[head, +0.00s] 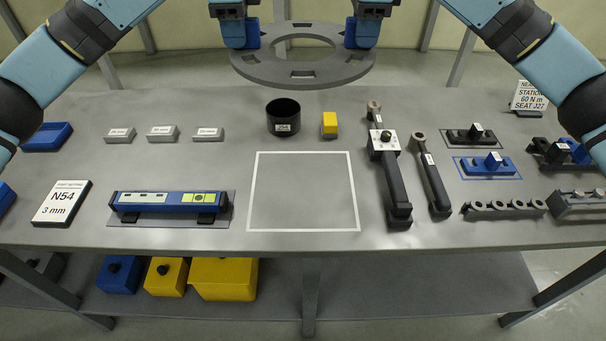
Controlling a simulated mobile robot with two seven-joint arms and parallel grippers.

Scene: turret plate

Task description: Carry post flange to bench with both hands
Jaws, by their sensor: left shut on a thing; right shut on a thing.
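The post flange (267,70) is a flat grey ring with several slots, held in the air at the top middle of the head view, over the far edge of the bench (220,100). My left gripper (245,40) is shut on the ring's left side. My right gripper (360,40) is shut on its right side. The ring looks roughly level. The fingertips are partly hidden against the ring. A white square outline (303,190) is marked on the bench's middle front, and it is empty.
A black cup (283,118) and a yellow block (329,125) stand behind the outline. A blue level (168,202) lies left of it. Wrenches (395,185) (432,175) lie right of it. Small grey blocks (163,134) and a sign (62,203) are further left.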

